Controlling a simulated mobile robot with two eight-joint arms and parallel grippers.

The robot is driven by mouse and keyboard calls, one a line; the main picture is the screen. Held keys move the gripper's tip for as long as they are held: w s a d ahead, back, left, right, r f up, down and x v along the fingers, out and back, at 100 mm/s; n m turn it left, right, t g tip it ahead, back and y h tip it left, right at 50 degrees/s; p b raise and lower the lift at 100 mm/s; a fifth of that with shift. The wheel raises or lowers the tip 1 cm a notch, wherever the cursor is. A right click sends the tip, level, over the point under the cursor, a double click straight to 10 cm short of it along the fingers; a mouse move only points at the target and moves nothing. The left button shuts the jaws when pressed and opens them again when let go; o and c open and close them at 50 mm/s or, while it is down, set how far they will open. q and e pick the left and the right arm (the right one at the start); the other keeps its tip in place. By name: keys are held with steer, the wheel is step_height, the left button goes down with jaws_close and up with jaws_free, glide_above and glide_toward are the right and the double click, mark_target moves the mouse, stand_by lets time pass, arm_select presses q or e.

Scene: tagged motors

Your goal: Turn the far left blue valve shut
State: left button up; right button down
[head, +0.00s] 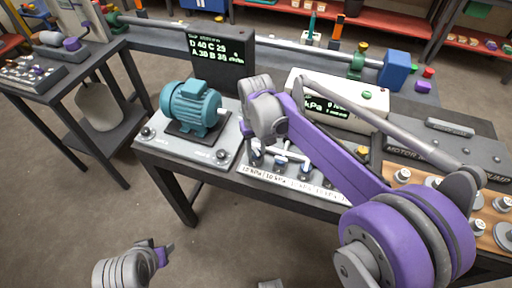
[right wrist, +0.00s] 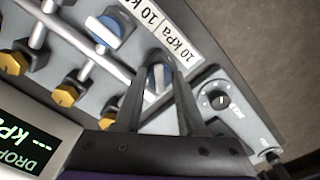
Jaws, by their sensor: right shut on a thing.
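The far left blue valve (right wrist: 160,80) has a blue round body with a pale bar handle. In the right wrist view it sits between the two dark fingers of my right gripper (right wrist: 159,65), which are shut on it. In the head view my right gripper (head: 256,148) reaches down at the left end of the valve row, and its wrist hides most of that valve. A second blue valve (right wrist: 110,28) stands beside it, clear of the fingers. My left gripper (head: 160,254) is low at the left over the floor, away from the bench; its jaw gap is unclear.
A teal motor (head: 193,105) on a grey plate stands left of the valves. Yellow knobs (right wrist: 65,95) line the manifold's other side. A kPa display box (head: 335,104) and a dark text screen (head: 221,62) stand behind. A box with a black dial (right wrist: 220,101) is close to the gripper.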

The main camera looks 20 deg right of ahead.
mark_target(256, 152)
steer(key=n, duration=0.4)
steer(key=shift+n, duration=2.1)
steer(key=c, duration=0.5)
jaws_free()
step_height(256, 152, up, 11)
steer(key=p, duration=0.1)
steer(key=shift+f, duration=0.1)
